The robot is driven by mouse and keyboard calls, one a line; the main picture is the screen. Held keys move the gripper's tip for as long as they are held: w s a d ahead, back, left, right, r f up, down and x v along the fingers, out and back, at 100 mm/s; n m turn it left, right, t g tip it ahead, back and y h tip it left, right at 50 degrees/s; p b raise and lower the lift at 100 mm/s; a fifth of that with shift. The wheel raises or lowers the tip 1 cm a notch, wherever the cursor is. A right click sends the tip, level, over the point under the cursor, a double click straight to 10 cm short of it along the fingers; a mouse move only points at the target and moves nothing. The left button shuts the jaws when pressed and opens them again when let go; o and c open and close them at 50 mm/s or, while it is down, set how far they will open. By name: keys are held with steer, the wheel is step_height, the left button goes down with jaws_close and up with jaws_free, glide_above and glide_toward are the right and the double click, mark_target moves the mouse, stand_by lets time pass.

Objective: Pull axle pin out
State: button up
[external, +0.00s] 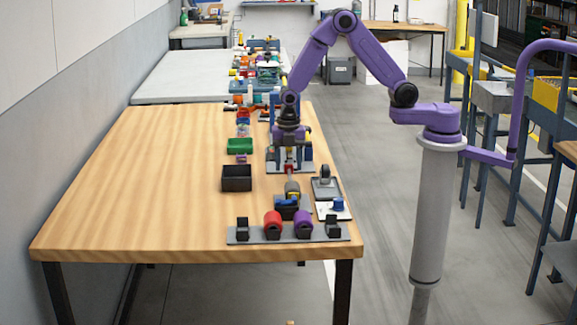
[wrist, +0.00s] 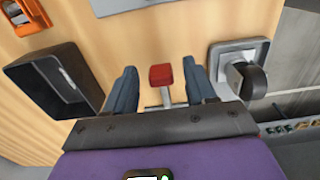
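A red block-shaped head (wrist: 161,75) on a thin metal rod with a crosspiece shows between my fingers in the wrist view; I cannot tell for sure whether it is the axle pin. Red also shows under my gripper (external: 289,170) in the external view. In the wrist view my gripper (wrist: 159,68) is open, with a gap between each blue-grey finger and the red head. A dark caster wheel (wrist: 247,80) in a metal fork stands on a grey plate to the right, also seen in the external view (external: 325,172). The rod's lower end is hidden by my gripper.
An empty black bin (external: 237,180) stands left of my gripper, with a green bin (external: 239,146) behind it. A grey rack (external: 260,236) with red and purple rollers lies at the front edge. The left of the wooden table (external: 140,190) is clear.

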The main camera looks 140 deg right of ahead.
step_height(320, 180, up, 18)
steer(key=shift+f, duration=0.25)
stand_by(0.4)
steer(key=a+n, duration=0.2)
steer(key=a, duration=2.5)
steer(key=s+a+f, duration=0.1)
steer(key=s+a, duration=0.4)
steer(key=s, duration=0.4)
steer(key=s+a+f+n, duration=0.1)
steer(key=s+a, duration=0.5)
steer(key=s, duration=0.3)
steer(key=shift+s+a+f+n, duration=0.15)
steer(key=shift+a+n, duration=0.15)
